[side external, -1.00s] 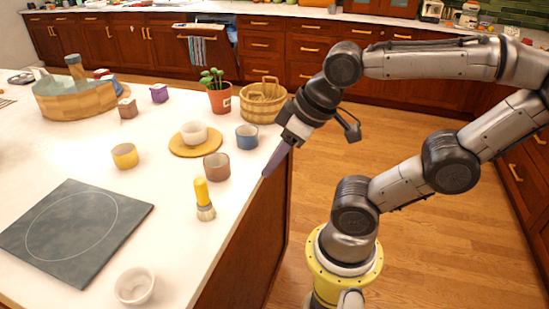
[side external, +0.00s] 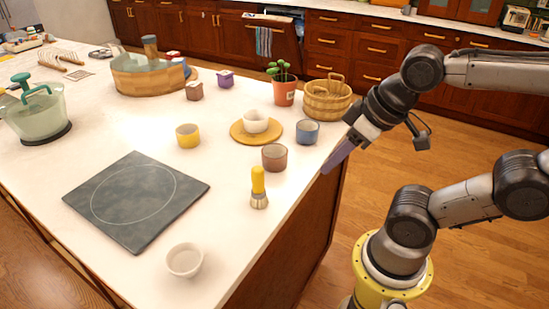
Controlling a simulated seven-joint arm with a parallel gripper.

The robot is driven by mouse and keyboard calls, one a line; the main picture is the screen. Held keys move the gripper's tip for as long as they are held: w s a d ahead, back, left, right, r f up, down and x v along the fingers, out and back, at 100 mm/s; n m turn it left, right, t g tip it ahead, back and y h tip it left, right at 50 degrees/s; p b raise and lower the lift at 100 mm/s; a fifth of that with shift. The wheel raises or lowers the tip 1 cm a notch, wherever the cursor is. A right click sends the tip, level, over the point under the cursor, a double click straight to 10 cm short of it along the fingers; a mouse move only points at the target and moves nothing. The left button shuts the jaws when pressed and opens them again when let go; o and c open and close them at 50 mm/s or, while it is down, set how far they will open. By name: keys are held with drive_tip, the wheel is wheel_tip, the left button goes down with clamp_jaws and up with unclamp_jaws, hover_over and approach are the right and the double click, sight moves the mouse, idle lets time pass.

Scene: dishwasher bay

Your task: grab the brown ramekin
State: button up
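The brown ramekin (side external: 274,157) stands upright on the white counter, near its right edge. My gripper (side external: 336,158) is to the right of the ramekin, at the counter's edge, and apart from it. Its long purple-grey fingers point down and left. From this side the fingers overlap, so I cannot tell whether they are open or shut. Nothing shows held at the tips.
A blue cup (side external: 307,133) stands behind the ramekin. A white bowl (side external: 256,121) sits on a round wooden board (side external: 237,133). A yellow-handled brush (side external: 258,187) stands in front.

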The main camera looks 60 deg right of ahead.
idle(0.4)
drive_tip(key=o, duration=1)
drive_tip(key=shift+o, duration=0.2)
